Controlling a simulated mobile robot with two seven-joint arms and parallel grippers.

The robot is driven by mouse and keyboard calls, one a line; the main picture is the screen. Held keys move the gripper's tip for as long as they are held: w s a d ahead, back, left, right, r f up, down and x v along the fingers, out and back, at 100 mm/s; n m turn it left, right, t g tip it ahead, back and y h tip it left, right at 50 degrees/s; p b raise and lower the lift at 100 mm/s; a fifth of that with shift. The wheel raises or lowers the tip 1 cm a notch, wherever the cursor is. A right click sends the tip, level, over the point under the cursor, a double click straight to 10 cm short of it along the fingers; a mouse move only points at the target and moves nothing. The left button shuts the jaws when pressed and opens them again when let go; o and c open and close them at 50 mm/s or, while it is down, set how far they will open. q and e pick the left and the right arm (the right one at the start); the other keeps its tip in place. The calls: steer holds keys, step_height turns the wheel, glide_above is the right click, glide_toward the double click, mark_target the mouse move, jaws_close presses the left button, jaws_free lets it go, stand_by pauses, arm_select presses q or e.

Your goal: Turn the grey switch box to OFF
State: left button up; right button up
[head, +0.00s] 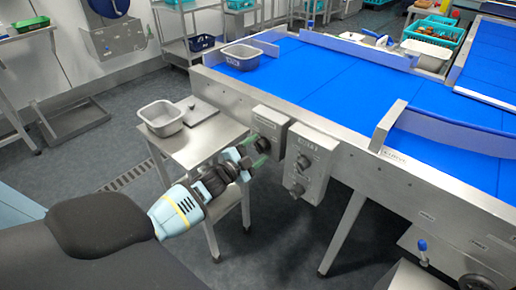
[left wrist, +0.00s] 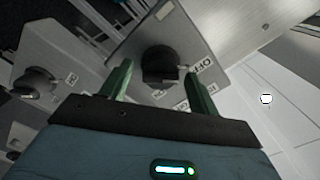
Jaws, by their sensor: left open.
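A grey switch box (head: 272,124) is fixed to the side of the blue-belted table in the head view. In the left wrist view the box (left wrist: 130,45) has a round black knob (left wrist: 158,58), with an OFF label (left wrist: 203,66) to its right. My left gripper (head: 252,153) is open, its green fingers at the front of this box. In the left wrist view my left gripper (left wrist: 158,74) has one finger on each side of the knob. I cannot tell whether they touch it, or which mark the knob points to. My right gripper is not in view.
A second grey box (head: 308,160) with knobs hangs close to the right of the first. A small steel table (head: 190,152) with a grey tub (head: 162,119) stands left of the boxes. The blue belt (head: 330,75) lies behind them. Open floor lies below.

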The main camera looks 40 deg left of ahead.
arm_select(q)
steer(key=s, duration=0.6)
steer(key=shift+s+a, duration=0.3)
